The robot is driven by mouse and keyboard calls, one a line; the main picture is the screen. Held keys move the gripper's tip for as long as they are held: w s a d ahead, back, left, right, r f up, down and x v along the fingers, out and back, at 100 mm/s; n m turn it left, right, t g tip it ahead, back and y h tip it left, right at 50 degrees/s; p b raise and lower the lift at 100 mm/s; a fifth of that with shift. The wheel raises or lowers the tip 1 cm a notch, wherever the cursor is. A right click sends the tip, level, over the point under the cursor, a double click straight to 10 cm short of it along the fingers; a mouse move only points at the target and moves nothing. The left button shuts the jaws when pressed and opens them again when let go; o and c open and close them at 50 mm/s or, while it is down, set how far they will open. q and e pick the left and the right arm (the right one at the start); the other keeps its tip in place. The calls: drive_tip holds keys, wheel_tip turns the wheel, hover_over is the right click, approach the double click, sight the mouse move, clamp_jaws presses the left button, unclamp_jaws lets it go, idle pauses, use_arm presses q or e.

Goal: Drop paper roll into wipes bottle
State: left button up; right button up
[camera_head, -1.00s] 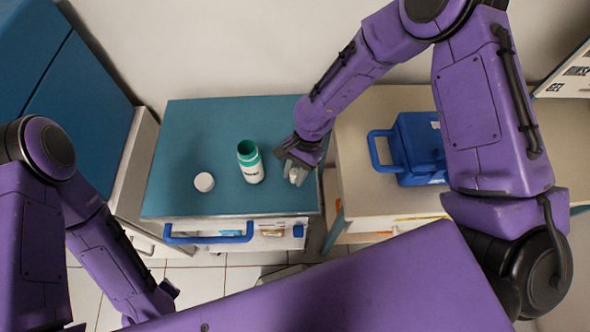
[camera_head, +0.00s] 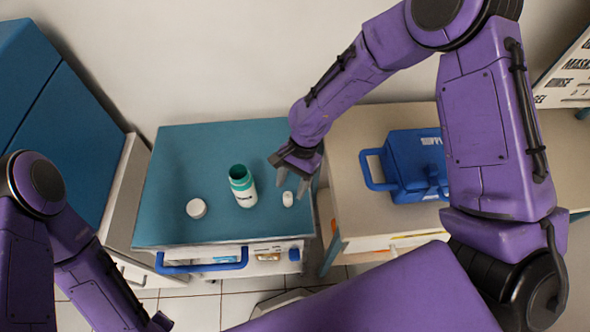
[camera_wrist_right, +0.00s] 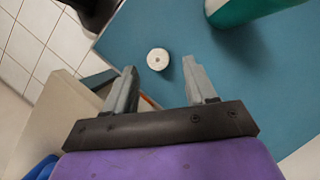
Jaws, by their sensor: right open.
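The wipes bottle (camera_head: 242,188), white with a green rim, stands open on the blue cart top, and its green edge shows in the right wrist view (camera_wrist_right: 245,8). The small white paper roll (camera_head: 288,199) stands on the cart top to the right of the bottle. In the right wrist view the roll (camera_wrist_right: 158,59) lies ahead of the gap between the fingers. My right gripper (camera_head: 291,186) is open and empty, with its fingertips close to the roll. My left gripper (camera_head: 158,322) is at the lower left, away from the cart; its fingers are not clear.
A round white lid (camera_head: 196,208) lies left of the bottle on the cart top (camera_head: 190,160). A blue supply box (camera_head: 415,165) stands on the beige counter (camera_head: 345,150) to the right. A blue handle (camera_head: 200,266) runs along the cart front.

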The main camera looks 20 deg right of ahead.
drive_tip(key=v, duration=0.7)
drive_tip(key=shift+r, duration=0.35)
